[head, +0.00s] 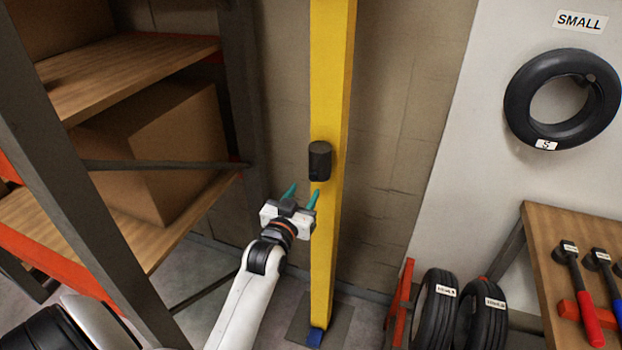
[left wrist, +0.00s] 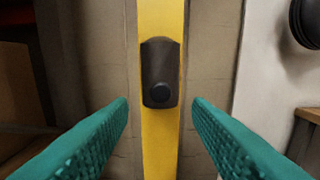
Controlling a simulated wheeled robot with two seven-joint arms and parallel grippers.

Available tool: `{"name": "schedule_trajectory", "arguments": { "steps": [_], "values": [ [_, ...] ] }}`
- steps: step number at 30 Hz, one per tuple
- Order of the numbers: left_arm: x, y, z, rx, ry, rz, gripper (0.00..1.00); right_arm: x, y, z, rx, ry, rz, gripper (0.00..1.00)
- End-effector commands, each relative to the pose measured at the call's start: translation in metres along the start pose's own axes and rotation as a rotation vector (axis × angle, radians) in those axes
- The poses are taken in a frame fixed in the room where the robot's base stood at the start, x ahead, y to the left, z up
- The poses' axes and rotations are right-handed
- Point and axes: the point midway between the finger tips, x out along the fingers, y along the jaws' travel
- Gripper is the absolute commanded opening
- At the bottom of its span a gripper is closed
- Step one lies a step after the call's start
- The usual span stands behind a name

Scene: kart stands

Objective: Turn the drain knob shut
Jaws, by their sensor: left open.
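The dark drain knob (head: 320,161) is mounted on a yellow upright post (head: 323,240) in the head view. In the left wrist view a dark plate (left wrist: 161,55) sits on the post, with a round dark knob (left wrist: 161,93) at its lower end. My left gripper (head: 302,194) is open, just below and left of the knob in the head view. Its teal fingers are spread on either side of the post in the left wrist view, short of the knob and not touching it. My right gripper is not in view.
A metal shelf rack with wooden boards (head: 130,65) and a cardboard box (head: 155,150) stands at the left. Tyres (head: 437,312) stand low at the right. A wooden bench (head: 560,235) holds red and blue tools. A tyre marked S (head: 518,95) hangs on a white panel.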

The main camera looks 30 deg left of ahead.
Motion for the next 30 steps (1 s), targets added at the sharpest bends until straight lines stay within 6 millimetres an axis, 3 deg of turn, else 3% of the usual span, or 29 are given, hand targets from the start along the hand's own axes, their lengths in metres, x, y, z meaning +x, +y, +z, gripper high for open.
{"name": "schedule_trajectory", "arguments": {
  "steps": [3, 9, 21, 23, 30],
  "values": [
    [0.024, 0.000, 0.002, 0.001, -0.002, -0.001, 0.45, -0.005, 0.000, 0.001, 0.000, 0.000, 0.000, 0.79],
    [0.050, -0.001, 0.001, 0.001, -0.001, -0.001, 0.45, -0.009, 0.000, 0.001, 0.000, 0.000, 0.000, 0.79],
    [0.059, 0.000, 0.000, 0.001, 0.000, -0.001, 0.45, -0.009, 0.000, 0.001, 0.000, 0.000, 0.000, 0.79],
    [0.059, 0.000, 0.000, 0.001, 0.000, -0.001, 0.39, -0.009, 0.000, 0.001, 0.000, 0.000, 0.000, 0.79],
    [0.059, 0.000, 0.000, 0.001, 0.000, -0.001, 0.01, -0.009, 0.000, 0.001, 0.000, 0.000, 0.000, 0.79]
  ]
}}
